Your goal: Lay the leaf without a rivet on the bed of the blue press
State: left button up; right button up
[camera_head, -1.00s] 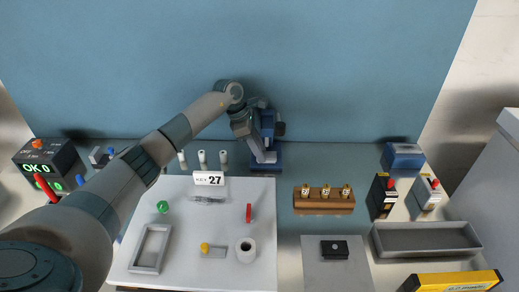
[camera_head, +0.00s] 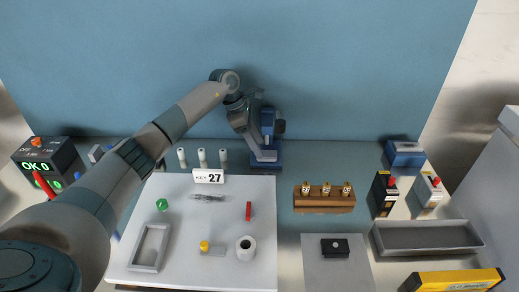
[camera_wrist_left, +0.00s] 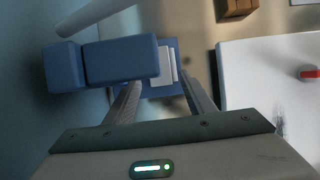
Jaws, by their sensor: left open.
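The blue press (camera_head: 268,125) stands at the back of the bench, near the wall. In the left wrist view its blue arm (camera_wrist_left: 122,61) reaches over the blue bed (camera_wrist_left: 176,50). A pale grey flat piece (camera_wrist_left: 164,70) lies on the bed, partly hidden by the press arm; I cannot tell whether it has a rivet. My left gripper (camera_head: 260,148) is at the press, open, with its two fingers (camera_wrist_left: 162,92) spread and the pale piece beyond their tips. Nothing shows held between them. My right gripper is not in view.
To the right stand a wooden block (camera_head: 324,204), a grey tray (camera_head: 390,252) and a dark box (camera_head: 335,249).

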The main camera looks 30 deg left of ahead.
pick_arm(q)
jog(key=b+v, duration=0.2)
jog(key=v, duration=0.7)
jog(key=shift+r+b, duration=0.25)
jog(key=shift+b, duration=0.05)
